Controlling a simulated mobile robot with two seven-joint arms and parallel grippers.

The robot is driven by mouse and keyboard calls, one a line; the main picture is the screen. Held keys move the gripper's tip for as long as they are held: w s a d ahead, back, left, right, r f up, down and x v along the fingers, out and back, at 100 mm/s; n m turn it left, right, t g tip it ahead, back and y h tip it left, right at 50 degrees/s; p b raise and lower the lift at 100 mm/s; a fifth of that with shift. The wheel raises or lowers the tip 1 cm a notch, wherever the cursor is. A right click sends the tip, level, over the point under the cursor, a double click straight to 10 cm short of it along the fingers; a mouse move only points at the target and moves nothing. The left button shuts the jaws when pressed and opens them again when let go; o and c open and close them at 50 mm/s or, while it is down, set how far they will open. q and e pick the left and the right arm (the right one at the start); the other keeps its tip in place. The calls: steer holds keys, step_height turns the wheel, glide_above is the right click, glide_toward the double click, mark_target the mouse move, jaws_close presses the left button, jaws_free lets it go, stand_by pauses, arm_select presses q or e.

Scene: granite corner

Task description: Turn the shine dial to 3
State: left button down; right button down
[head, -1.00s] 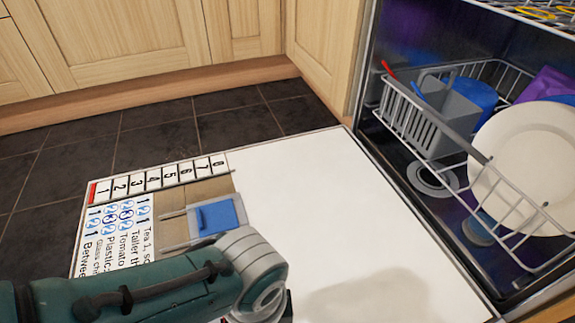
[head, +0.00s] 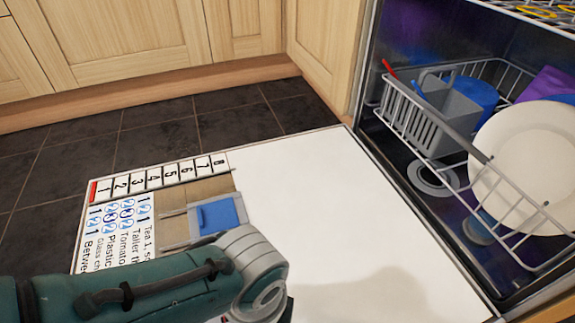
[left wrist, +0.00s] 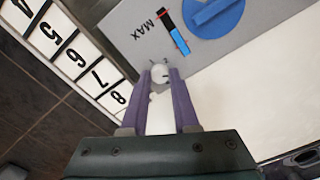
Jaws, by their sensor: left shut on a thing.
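The shine dial appears to be the small white round knob (left wrist: 161,71) with a dark mark, on the grey dispenser panel (left wrist: 118,22) in the left wrist view. My left gripper (left wrist: 162,78) has its two purple fingers shut around this knob. The exact setting it points to cannot be read. In the head view my left arm hides the gripper and the knob. The number strip (head: 160,176) runs from 1 to 8, with red at the 1 end. Its 4 to 8 end (left wrist: 75,58) shows in the left wrist view. My right gripper is not in view.
The white open dishwasher door (head: 320,215) is mostly bare. The blue cap (left wrist: 213,14) sits beside a MAX gauge (left wrist: 173,33). A wire rack (head: 420,135) with a white plate (head: 525,150) stands at the right. Wooden cabinets (head: 110,45) are behind the dark floor.

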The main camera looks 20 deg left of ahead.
arm_select(q)
steer(key=c, duration=0.7)
jaws_free()
step_height(320, 180, up, 10)
steer(key=p, duration=0.9)
